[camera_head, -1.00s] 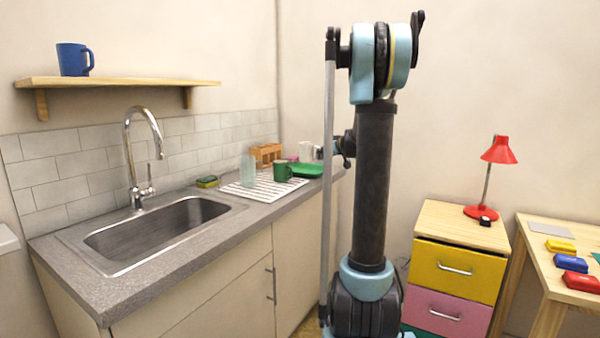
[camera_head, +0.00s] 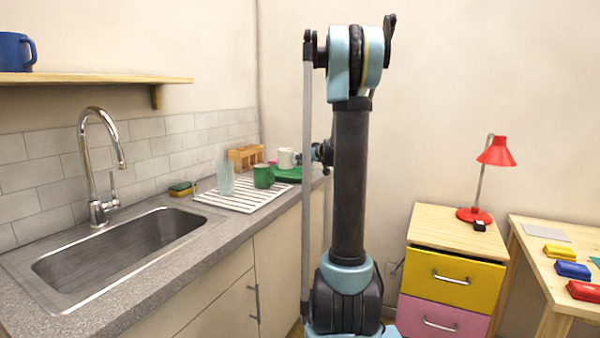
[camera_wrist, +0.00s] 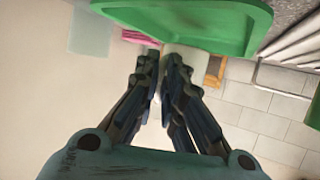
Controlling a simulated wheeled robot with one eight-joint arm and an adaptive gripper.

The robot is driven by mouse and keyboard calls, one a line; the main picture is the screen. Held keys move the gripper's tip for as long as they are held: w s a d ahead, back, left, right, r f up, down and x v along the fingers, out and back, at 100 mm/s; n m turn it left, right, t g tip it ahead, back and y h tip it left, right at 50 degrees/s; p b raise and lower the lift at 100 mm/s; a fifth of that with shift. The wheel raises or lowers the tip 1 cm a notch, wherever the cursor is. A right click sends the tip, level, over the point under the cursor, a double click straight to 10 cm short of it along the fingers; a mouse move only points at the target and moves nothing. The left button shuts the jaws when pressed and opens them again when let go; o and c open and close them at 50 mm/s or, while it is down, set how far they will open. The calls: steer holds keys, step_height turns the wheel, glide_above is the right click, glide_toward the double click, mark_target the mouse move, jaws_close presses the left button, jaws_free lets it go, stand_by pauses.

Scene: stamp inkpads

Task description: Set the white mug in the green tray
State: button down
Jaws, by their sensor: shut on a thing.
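The white mug (camera_head: 286,158) appears over the green tray (camera_head: 288,176) at the far end of the counter. My gripper (camera_head: 312,154) reaches it from the right and is shut on it. In the wrist view, my gripper's dark fingers (camera_wrist: 162,62) close in on the mug (camera_wrist: 186,56), mostly hidden behind them. The tray's green underside or rim (camera_wrist: 190,35) fills the top of that view. I cannot tell whether the mug touches the tray.
A green mug (camera_head: 263,176) and a pale glass (camera_head: 225,177) stand on the white drying rack (camera_head: 238,203). A wooden holder (camera_head: 245,157) and a pink thing (camera_head: 272,162) are behind the tray. The sink (camera_head: 120,255) lies nearer.

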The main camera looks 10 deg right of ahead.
steer(key=shift+d+f, duration=0.1)
steer(key=shift+f, duration=1.8)
steer(key=c, duration=1.7)
jaws_free()
steer(key=shift+s, duration=0.1)
steer(key=v, duration=1.2)
